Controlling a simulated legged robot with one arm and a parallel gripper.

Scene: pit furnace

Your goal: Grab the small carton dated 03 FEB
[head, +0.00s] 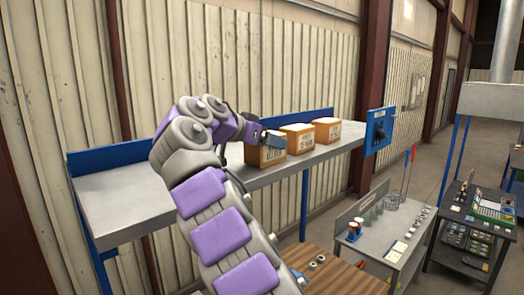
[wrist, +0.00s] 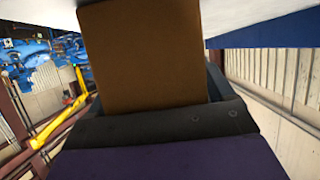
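Three small orange-brown cartons stand in a row on the grey shelf (head: 125,205) in the head view: a left one (head: 262,157), a middle one (head: 299,141) and a right one (head: 327,131). They have pale labels, but the dates are too small to read. My gripper (head: 272,139) is at the left carton and covers part of its upper front. In the wrist view, a plain brown carton face (wrist: 145,55) fills the space between the fingers of my gripper (wrist: 155,98). Whether the fingers press on it I cannot tell.
A blue panel with a dark knob (head: 378,130) stands at the shelf's right end. A blue backboard runs behind the cartons. Below are a wooden table (head: 340,270) and a grey bench (head: 385,245) with small items. The shelf's left part is bare.

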